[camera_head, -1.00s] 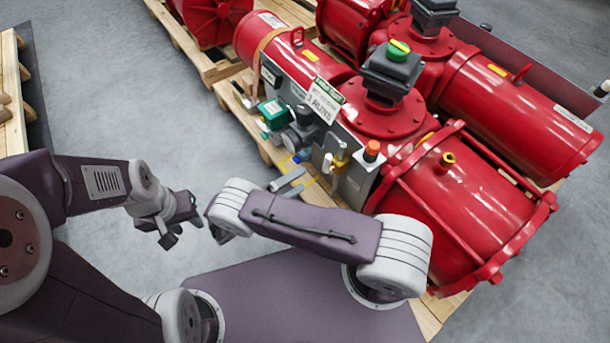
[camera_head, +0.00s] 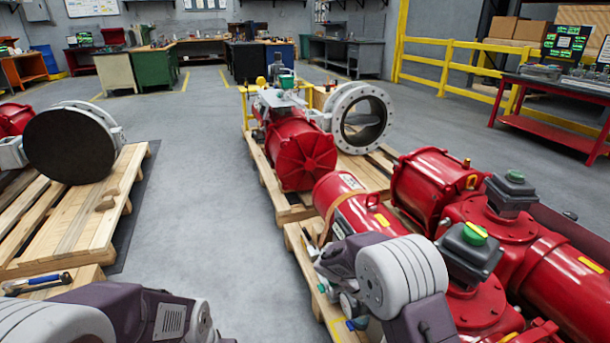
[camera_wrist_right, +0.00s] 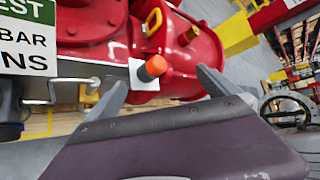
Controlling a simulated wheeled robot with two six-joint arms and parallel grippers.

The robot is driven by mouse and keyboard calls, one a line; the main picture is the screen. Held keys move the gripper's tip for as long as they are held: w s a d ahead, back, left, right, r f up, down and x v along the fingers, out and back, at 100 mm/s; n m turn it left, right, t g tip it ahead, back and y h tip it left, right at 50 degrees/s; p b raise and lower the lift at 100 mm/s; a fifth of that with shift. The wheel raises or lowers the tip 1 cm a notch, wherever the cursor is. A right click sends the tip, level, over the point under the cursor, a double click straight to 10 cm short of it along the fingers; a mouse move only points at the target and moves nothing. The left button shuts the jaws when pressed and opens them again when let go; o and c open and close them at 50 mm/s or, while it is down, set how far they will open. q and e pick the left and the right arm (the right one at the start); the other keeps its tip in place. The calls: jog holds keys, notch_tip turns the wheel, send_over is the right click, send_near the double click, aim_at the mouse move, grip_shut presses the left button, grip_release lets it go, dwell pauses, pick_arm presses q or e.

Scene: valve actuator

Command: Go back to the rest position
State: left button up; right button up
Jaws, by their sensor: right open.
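My right gripper (camera_wrist_right: 160,77) shows in the right wrist view with its two grey fingers spread apart and nothing between them. An orange-capped button (camera_wrist_right: 152,68) and a red actuator body (camera_wrist_right: 190,55) lie beyond the fingers. In the head view my right arm (camera_head: 400,275) is bent at the lower middle, in front of the red valve actuator (camera_head: 350,205); its gripper is hidden or below the frame. My left arm (camera_head: 150,312) is at the lower left edge, and its gripper is out of the picture.
Several red actuators stand on wooden pallets (camera_head: 335,325) at right. Another pallet (camera_head: 75,225) with a big round dark valve disc (camera_head: 70,145) is at left. Open grey floor (camera_head: 200,170) lies between. A yellow railing (camera_head: 450,60) and workbenches are at the back.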

jog(key=s+m+y, duration=0.5)
jog(key=s+m, duration=0.1)
jog(key=m, duration=0.1)
jog(key=s+a+f+m+t+y, duration=0.35)
jog(key=s+a+m+y, duration=0.2)
jog(key=m, duration=0.75)
jog(key=w+a+r+m+p, duration=0.1)
jog(key=r+m+p, duration=0.2)
jog(key=r+p, duration=1.3)
jog(key=w+a+r+m+t+p, duration=0.1)
jog(key=w+r+m+p, duration=0.1)
jog(key=r+p, duration=1.5)
jog(key=shift+m+y+p, duration=0.35)
jog(key=shift+m+p, duration=0.05)
jog(key=shift+p, duration=0.15)
jog(key=shift+t, duration=0.25)
